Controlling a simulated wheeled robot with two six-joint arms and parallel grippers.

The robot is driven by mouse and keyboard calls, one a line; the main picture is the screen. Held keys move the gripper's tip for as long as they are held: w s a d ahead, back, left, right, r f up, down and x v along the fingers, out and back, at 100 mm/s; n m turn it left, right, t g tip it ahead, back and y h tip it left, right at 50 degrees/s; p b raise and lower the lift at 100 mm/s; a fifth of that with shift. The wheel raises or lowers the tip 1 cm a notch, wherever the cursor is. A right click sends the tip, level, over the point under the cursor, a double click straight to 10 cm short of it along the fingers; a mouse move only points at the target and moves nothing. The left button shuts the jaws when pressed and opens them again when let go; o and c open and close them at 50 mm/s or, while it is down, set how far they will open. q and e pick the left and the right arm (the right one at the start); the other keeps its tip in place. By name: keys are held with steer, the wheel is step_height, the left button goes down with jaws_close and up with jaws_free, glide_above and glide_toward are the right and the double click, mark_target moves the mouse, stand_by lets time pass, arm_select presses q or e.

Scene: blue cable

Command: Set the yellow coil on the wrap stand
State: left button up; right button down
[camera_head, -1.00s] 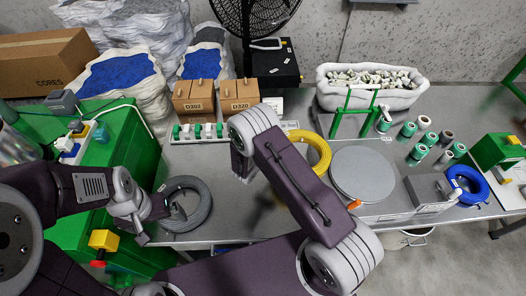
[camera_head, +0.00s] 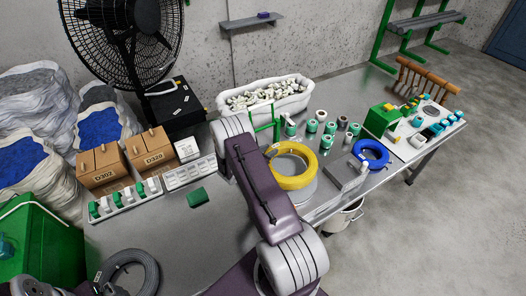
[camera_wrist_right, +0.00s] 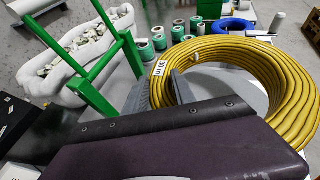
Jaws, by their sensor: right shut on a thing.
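The yellow coil (camera_head: 293,181) is at the round grey wrap stand (camera_head: 304,197) in the head view. Grey stand surface shows through its middle; I cannot tell whether the coil rests on the stand or hangs just above. In the wrist view the coil (camera_wrist_right: 245,52) fills the right side, with a white label on its left rim. My right gripper (camera_wrist_right: 165,88) is shut on that left rim; in the head view my arm hides its fingers. My left gripper is only a grey bit at the bottom left edge, its jaws unclear.
A blue coil (camera_head: 371,153) lies right of the stand, with several green-and-white spools (camera_head: 326,141) behind. A green frame (camera_wrist_right: 93,72) and white bin (camera_head: 262,101) stand close behind my right gripper. A grey coil (camera_head: 148,267) lies front left.

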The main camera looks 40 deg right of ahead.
steer(key=shift+f+b, duration=1.85)
steer(key=shift+f, duration=0.6)
steer(key=shift+f+b, duration=0.5)
steer(key=shift+f, duration=0.1)
steer(key=shift+r, duration=0.2)
steer(key=shift+f+b, duration=0.3)
steer(key=shift+b, duration=0.05)
steer(key=c, duration=1.5)
jaws_free()
steer(key=shift+o, duration=0.7)
steer(key=shift+a, duration=0.1)
steer(key=shift+s, duration=0.1)
